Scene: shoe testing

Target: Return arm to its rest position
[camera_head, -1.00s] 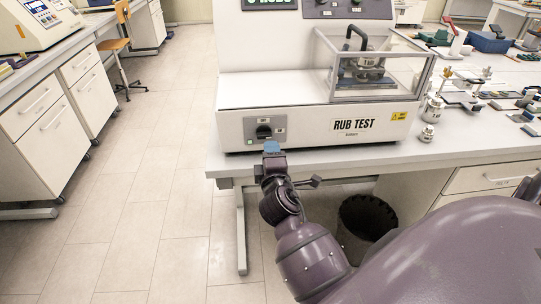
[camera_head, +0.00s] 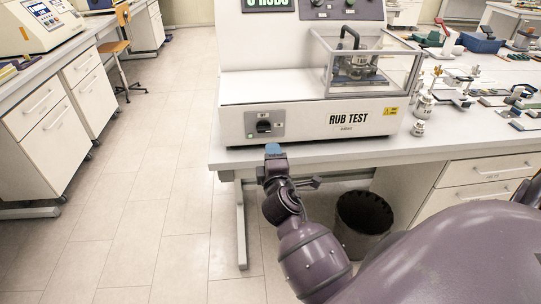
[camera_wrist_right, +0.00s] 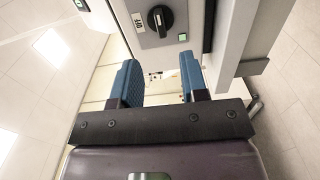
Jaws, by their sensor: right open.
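My right gripper (camera_head: 273,150) is in front of the rub test machine (camera_head: 300,125), just below its rotary switch (camera_head: 264,127) and by the table's front edge. In the right wrist view my right gripper (camera_wrist_right: 163,88) has its two blue-padded fingers apart with nothing between them. The black switch knob also shows in the right wrist view (camera_wrist_right: 160,20), beyond the fingers and apart from them. My left gripper is not in view.
The white table (camera_head: 330,158) runs under the machine. A clear cover (camera_head: 375,65) stands on the machine. Small metal weights (camera_head: 418,128) stand to its right. A black bin (camera_head: 363,218) is on the floor below. The floor at left is clear.

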